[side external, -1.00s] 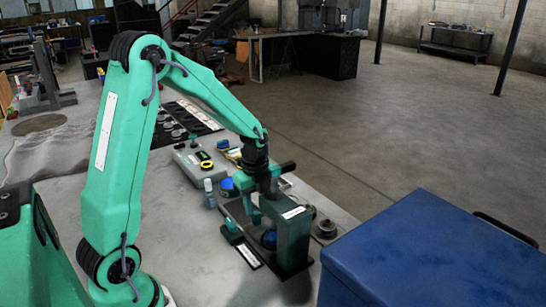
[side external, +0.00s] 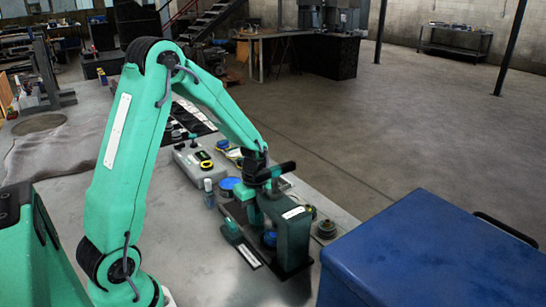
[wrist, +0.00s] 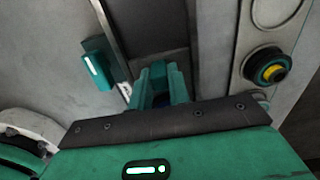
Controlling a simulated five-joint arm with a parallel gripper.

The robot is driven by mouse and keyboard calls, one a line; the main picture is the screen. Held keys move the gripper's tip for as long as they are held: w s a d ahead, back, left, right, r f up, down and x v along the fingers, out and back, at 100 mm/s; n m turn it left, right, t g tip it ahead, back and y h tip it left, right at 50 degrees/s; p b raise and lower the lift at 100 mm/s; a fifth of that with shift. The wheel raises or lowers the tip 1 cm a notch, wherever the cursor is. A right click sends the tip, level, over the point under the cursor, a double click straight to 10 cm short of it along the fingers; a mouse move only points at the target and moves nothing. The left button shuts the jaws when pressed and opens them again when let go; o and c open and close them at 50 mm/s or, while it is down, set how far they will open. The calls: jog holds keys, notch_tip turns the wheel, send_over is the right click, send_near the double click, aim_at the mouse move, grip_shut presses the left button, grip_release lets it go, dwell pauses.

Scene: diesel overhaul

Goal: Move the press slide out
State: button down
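The press stands near the table's front right, with a dark green upright (side external: 287,232) and a dark base plate. A blue round part (side external: 270,238) sits low at the press, partly hidden by the upright. A small teal block (side external: 232,231) stands at the left of the base; it also shows in the wrist view (wrist: 97,63). My gripper (side external: 252,208) is low behind the upright, which partly hides it. In the wrist view its teal fingers (wrist: 161,86) point over the dark plate (wrist: 159,32). Whether they hold anything is unclear.
A blue box (side external: 440,252) fills the front right. A grey case (side external: 190,160) and a blue round part (side external: 228,184) lie behind the press. A round knob (wrist: 267,66) with a yellow centre is right of my fingers. Table left of the press is clear.

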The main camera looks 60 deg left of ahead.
jog(key=shift+a, duration=2.35)
jog(key=shift+a, duration=2.15)
jog(key=shift+a, duration=1.85)
jog(key=c, duration=1.4)
grip_release()
jog(key=shift+o, duration=0.2)
